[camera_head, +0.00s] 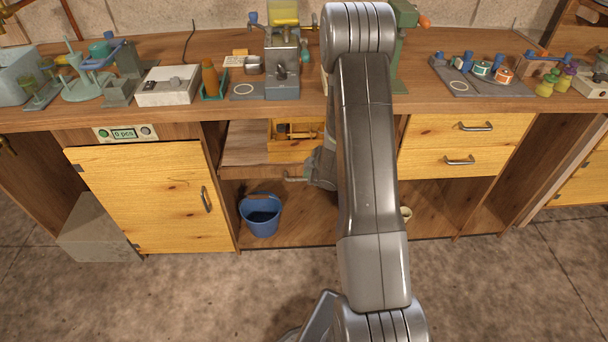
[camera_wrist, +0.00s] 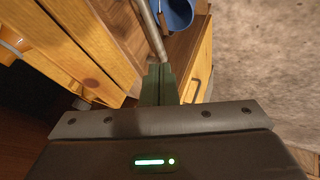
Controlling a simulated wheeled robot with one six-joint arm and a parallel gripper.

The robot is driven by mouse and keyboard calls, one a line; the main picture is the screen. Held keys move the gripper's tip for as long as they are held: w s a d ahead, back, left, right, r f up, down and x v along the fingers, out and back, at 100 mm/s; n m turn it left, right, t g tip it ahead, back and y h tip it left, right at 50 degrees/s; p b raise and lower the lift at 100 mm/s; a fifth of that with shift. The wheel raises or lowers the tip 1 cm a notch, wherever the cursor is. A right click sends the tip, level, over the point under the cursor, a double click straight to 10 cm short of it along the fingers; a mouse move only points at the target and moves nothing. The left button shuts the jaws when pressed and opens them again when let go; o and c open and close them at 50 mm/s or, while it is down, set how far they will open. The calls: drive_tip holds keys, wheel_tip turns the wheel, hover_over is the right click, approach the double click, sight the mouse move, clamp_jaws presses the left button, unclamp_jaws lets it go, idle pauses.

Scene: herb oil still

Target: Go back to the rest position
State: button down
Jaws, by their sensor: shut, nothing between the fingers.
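My gripper (camera_wrist: 159,72) shows in the wrist view with its two dark green fingers together and nothing between them. A metal bar handle (camera_wrist: 150,28) runs just ahead of the fingertips; I cannot tell whether they touch it. In the head view my arm reaches down the middle and bends in at the bench front, hiding my fingers.
A closed wooden cupboard door (camera_head: 145,200) is left, closed drawers (camera_head: 460,145) right. The worktop (camera_head: 420,103) holds apparatus. The floor in front is clear.

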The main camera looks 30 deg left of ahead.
drive_tip(key=v, duration=0.5)
drive_tip(key=shift+p, duration=0.4)
